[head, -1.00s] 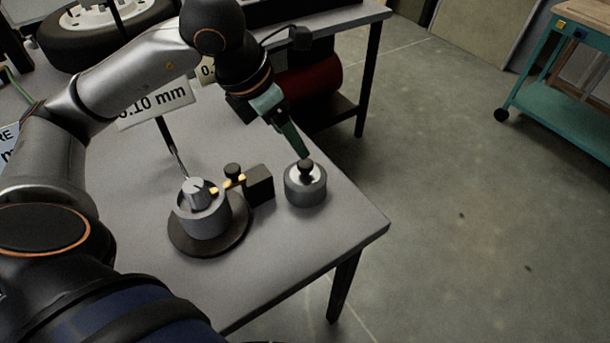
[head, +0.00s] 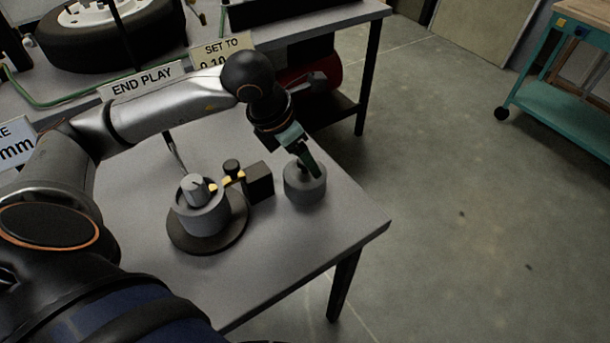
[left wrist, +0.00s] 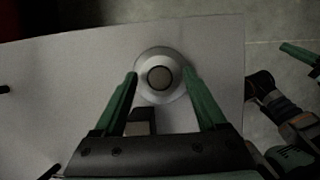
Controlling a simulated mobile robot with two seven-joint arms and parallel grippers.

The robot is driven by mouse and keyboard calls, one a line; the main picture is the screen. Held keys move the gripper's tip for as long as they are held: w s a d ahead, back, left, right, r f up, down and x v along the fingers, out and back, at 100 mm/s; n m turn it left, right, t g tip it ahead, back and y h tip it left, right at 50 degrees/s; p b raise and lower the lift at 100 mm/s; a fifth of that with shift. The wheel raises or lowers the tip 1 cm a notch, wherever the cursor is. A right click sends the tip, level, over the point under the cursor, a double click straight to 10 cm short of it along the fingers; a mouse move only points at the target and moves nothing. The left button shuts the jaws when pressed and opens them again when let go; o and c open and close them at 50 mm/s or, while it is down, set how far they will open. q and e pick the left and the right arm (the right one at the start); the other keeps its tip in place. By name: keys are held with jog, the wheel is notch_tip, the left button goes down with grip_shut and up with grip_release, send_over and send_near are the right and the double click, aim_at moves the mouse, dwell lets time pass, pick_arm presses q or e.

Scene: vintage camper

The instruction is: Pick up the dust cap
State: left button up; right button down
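The dust cap looks to be the short grey cylinder (head: 302,193) with a dark knob, standing near the right edge of the grey table. In the left wrist view it shows from above as a pale round disc (left wrist: 160,92) with a dark centre knob (left wrist: 160,77). My left gripper (head: 312,171) is right over it, fingers pointing down. In the left wrist view my left gripper (left wrist: 160,73) is open, one finger on each side of the knob. A finger hides much of the knob in the head view. Part of what seems my right gripper (left wrist: 300,53) shows at the right.
A hub on a round dark base (head: 207,219) stands left of the cap, with a black block (head: 259,182) between them. The table's front right edge is close to the cap; the floor beyond is clear.

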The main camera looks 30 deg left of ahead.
pick_arm(q)
grip_shut()
dwell(0.4)
dwell(0.9)
